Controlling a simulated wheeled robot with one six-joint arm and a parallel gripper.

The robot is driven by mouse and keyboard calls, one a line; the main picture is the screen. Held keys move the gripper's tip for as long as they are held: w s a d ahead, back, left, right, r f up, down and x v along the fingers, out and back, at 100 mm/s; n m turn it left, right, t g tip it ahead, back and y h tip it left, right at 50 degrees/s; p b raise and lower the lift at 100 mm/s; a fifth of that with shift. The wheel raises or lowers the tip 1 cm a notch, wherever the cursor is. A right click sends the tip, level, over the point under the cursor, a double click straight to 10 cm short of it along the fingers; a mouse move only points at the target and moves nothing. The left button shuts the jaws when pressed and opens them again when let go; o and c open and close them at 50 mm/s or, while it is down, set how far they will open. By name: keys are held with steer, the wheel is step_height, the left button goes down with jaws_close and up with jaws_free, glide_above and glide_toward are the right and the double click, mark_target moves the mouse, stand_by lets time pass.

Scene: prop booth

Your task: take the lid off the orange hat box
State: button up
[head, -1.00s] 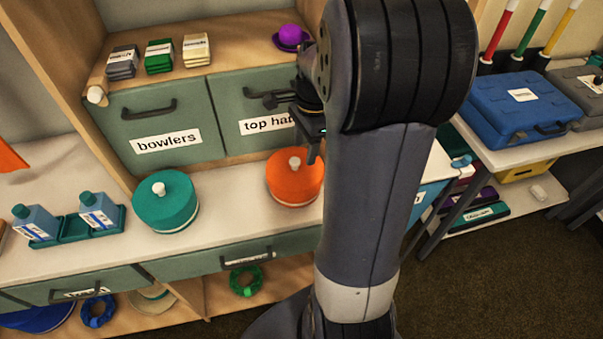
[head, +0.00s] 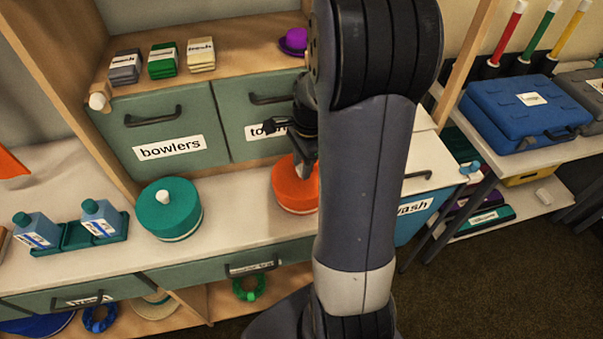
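The orange hat box (head: 287,194) stands on the white counter, partly behind my arm. It is round, with a pale band near its base. Its white lid knob, seen earlier, is now hidden behind my gripper (head: 304,172). My gripper points down at the top of the box. A finger shows in front of the lid, but I cannot tell whether it touches the knob or is open or shut. The lid appears to sit on the box.
A teal hat box (head: 169,210) with a white knob stands to the left on the counter (head: 236,212). Two bottles sit in a green tray (head: 78,237) further left. Green drawers (head: 167,127) rise behind. A blue case (head: 524,108) lies on the right table.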

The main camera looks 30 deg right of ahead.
steer(key=c, duration=0.7)
steer(key=shift+o, duration=0.2)
steer(key=shift+r, duration=0.1)
